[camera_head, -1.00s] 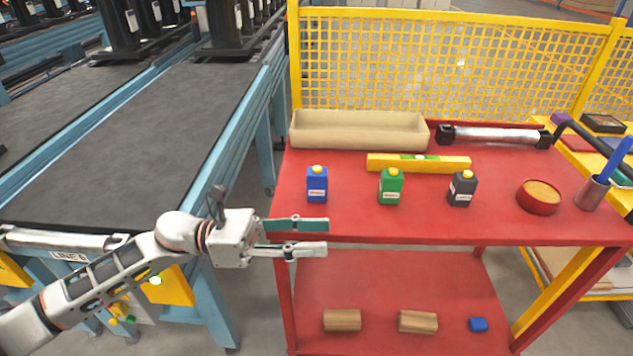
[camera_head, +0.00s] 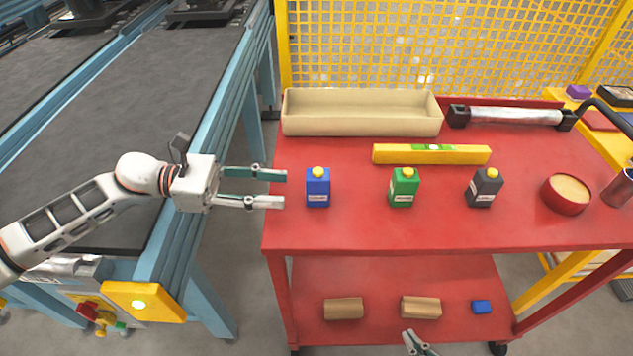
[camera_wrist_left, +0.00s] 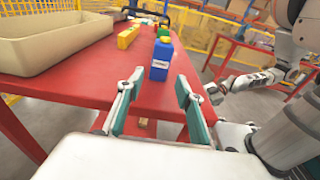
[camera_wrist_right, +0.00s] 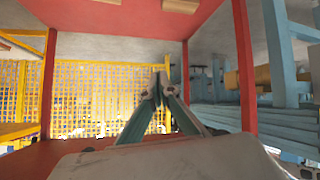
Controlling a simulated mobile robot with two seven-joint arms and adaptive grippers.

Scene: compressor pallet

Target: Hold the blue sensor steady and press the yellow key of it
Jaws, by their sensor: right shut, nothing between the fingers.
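The blue sensor (camera_head: 318,190) is a small upright box with a white label and a yellow key (camera_head: 318,171) on top. It stands at the left of the red cart's top. In the left wrist view the sensor (camera_wrist_left: 161,60) is ahead, beyond the open fingers. My left gripper (camera_head: 284,189) is open and empty at the cart's left edge, a short gap left of the sensor, its fingers pointing at it. My right gripper (camera_head: 418,343) shows at the bottom, in front of the cart and well away from the sensor. In the right wrist view its fingertips (camera_wrist_right: 160,88) are together and empty.
A green box (camera_head: 404,189) and a dark box (camera_head: 485,188) with similar yellow tops stand to the right. A beige tray (camera_head: 362,128) and a yellow level (camera_head: 431,154) lie behind. A red bowl (camera_head: 566,207) is further right. The cart top in front is clear.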

